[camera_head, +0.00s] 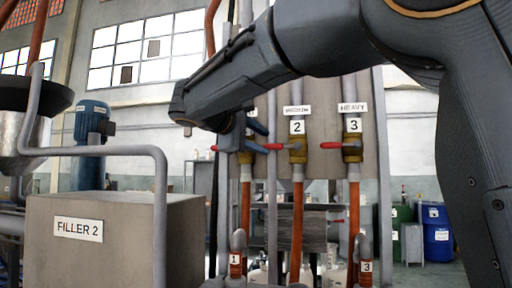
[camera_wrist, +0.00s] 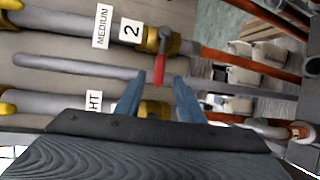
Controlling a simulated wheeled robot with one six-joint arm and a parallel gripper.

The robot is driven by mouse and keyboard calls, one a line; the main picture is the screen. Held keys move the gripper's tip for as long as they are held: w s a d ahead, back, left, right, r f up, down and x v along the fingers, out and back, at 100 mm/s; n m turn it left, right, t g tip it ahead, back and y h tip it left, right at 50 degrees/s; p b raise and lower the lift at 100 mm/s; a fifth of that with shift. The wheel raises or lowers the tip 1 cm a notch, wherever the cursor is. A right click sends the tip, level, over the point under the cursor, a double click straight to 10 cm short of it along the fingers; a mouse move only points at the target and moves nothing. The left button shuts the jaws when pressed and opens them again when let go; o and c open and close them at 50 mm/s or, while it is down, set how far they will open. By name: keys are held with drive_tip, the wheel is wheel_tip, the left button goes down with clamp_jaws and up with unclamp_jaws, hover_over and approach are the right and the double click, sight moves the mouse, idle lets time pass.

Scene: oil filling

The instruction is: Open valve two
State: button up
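Valve two is a brass valve (camera_head: 298,150) under the "MEDIUM" and "2" labels, on a vertical pipe. Its red handle (camera_head: 274,146) points left, crosswise to the pipe. In the wrist view the valve body (camera_wrist: 156,39) is at the top and the red handle (camera_wrist: 159,68) points down towards my gripper. My gripper (camera_head: 267,141) is open, just left of the handle. In the wrist view its two blue fingers (camera_wrist: 158,80) stand apart on either side of the handle's tip. Gaps show on both sides, and nothing is gripped.
Valve three (camera_head: 352,149), labelled "HEAVY", stands to the right with its red handle also pointing left. A grey vertical pipe (camera_head: 272,200) runs close to my gripper. The valve on the left is mostly hidden by my arm. A "FILLER 2" box (camera_head: 120,240) stands at lower left.

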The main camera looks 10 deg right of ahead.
sight(270, 145)
drive_tip(key=shift+p+x, duration=1)
drive_tip(key=shift+x, duration=2.5)
drive_tip(key=shift+w+a, duration=0.1)
drive_tip(key=shift+a, duration=0.05)
clamp_jaws()
